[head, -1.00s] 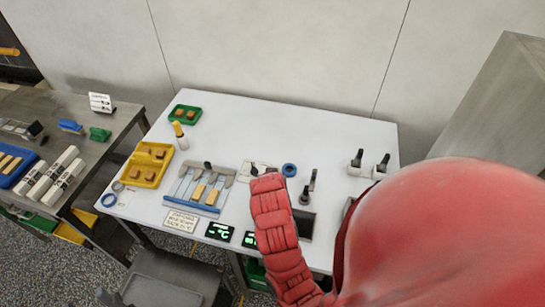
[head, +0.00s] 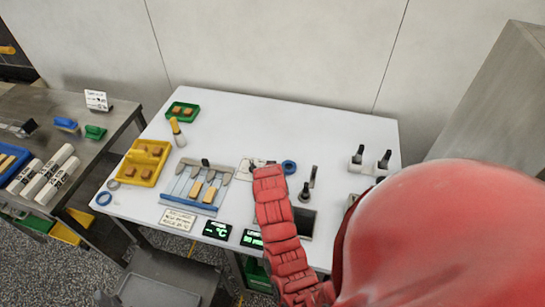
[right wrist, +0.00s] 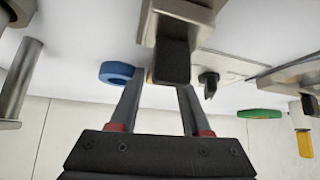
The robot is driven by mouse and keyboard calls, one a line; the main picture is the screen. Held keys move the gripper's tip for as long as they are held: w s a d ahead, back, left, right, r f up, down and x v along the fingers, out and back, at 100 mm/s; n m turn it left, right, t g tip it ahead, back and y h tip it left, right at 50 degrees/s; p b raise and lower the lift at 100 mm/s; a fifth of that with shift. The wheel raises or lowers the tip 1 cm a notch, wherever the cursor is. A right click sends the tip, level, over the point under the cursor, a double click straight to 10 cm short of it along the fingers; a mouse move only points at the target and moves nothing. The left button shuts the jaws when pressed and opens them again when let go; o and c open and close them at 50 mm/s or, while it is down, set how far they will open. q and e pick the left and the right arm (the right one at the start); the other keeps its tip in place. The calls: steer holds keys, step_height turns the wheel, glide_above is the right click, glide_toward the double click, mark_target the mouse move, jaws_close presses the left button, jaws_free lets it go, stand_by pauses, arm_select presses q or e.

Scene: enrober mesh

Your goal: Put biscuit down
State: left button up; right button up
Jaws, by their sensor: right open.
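Two pale tan biscuits lie on the blue-edged grey mesh rack (head: 174,187) in the head view: a left biscuit (head: 195,188) and a right biscuit (head: 210,195). More biscuits lie in the yellow tray (head: 125,177) and the green tray (head: 170,112). My right gripper (right wrist: 160,88) is open in the right wrist view, its two fingers spread apart. A dark-ended metal part stands in front of the gap. A small brown sliver shows beside the left finger; I cannot tell what it is. In the head view my red right arm hides the gripper. My left gripper is not in view.
A blue ring (head: 289,167) and dark upright fittings (head: 305,192) stand right of the rack. A yellow-topped bottle (head: 175,127) stands near the green tray. Small displays (head: 217,230) line the front edge. The back middle of the white table (head: 290,125) is clear.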

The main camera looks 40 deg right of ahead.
steer(key=c, duration=0.7)
steer(key=shift+r, duration=0.2)
